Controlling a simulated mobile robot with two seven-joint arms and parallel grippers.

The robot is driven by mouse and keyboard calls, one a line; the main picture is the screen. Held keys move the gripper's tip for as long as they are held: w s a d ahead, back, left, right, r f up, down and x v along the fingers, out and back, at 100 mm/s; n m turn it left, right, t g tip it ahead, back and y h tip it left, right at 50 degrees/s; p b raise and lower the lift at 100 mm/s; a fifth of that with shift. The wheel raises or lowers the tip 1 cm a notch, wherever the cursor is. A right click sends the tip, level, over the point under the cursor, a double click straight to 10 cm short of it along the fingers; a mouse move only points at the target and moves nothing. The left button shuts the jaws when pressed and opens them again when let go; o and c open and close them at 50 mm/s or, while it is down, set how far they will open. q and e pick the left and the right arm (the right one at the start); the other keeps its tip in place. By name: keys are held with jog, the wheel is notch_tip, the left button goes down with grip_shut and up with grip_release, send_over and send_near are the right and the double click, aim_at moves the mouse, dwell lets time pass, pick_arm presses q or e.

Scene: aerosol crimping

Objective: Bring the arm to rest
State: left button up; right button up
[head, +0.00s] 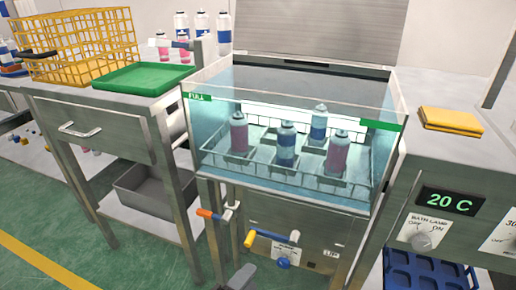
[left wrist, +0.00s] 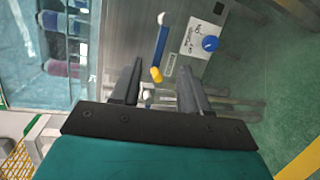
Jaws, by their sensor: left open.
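My left gripper (head: 241,278) shows at the bottom edge of the head view, low in front of the bath cabinet. In the left wrist view its two dark fingers (left wrist: 159,68) stand wide apart with nothing held between them. A lever with a blue bar and yellow end (left wrist: 161,50) shows beyond the fingertips; whether they touch it I cannot tell. In the head view this lever (head: 271,238) sits on the cabinet front, right of an orange-tipped lever (head: 214,214). Most of my left arm is hidden, and my right gripper is not in view.
A glass water bath (head: 290,180) holds several spray cans (head: 285,146). A blue knob (head: 284,263) is on the cabinet front. A green tray (head: 143,78) and yellow wire baskets (head: 75,45) are on the left bench. A yellow pad (head: 451,121) lies on the right counter.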

pick_arm(q)
jog(key=s+a+r+m+g+y+p, duration=0.1)
jog(key=s+a+m+g+y, duration=0.15)
jog(key=a+m, duration=0.45)
jog(key=s+a+r+m+g+y+p, duration=0.1)
jog(key=s+a+m+y, duration=0.25)
jog(key=m, duration=0.55)
jog(key=a+r+p, duration=0.2)
jog(key=r+p, duration=0.4)
jog(key=p, duration=0.4)
jog(key=s+a+r+p, duration=0.1)
jog(key=a+r+p, duration=0.1)
jog(key=r+p, duration=0.4)
jog(key=p, duration=0.4)
jog(key=shift+a+r+n+t, duration=0.3)
jog(key=shift+r+t, duration=0.05)
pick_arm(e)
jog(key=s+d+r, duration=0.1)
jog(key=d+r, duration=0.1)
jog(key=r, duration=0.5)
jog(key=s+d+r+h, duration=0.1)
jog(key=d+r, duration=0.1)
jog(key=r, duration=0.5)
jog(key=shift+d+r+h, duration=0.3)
pick_arm(q)
jog(key=shift+s, duration=0.1)
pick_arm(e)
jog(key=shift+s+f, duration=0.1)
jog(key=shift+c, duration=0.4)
